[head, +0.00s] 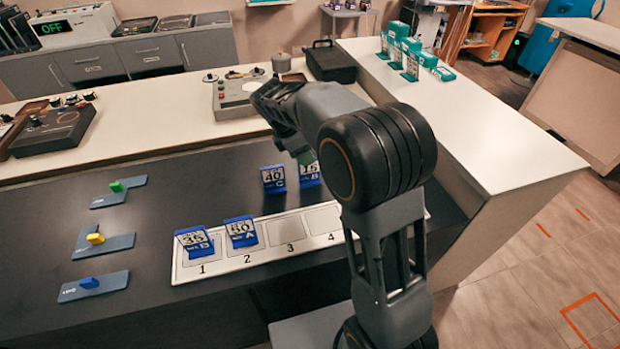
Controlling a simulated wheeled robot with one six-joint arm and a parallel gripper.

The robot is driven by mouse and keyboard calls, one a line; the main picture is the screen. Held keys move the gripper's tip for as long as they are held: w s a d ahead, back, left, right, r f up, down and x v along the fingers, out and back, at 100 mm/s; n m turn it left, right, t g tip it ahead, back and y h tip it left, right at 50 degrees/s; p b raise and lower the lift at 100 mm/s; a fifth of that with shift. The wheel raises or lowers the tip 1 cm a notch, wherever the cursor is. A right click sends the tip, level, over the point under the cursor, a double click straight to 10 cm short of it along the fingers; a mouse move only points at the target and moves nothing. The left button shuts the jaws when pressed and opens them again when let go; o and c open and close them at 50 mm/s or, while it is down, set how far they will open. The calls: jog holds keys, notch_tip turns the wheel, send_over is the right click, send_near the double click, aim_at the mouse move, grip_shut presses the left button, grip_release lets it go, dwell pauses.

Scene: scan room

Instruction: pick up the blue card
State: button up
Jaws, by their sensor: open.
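One reading 35 (194,241) is on slot 1 of the white numbered strip (254,261), and one reading 30 (240,231) is on slot 2. Slots 3 and 4 show bare. Behind the strip stand a card marked 40 C (273,179) and, right of it, a card marked 15 (310,173), partly covered by my arm.
A grey device (241,97) and a black case (330,62) stand behind. Green-white boxes (411,58) stand on the right-hand white counter.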

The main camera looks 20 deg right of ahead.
send_over(311, 180)
jog(key=shift+w+d+f+b, duration=0.1)
jog(key=shift+w+f+b, duration=0.1)
jog(key=shift+f, duration=1.1)
jog(key=shift+w+d+f+b, duration=0.1)
jog(key=shift+f+b, duration=0.05)
jog(key=shift+f, duration=1.15)
jog(key=shift+c, duration=0.2)
grip_shut()
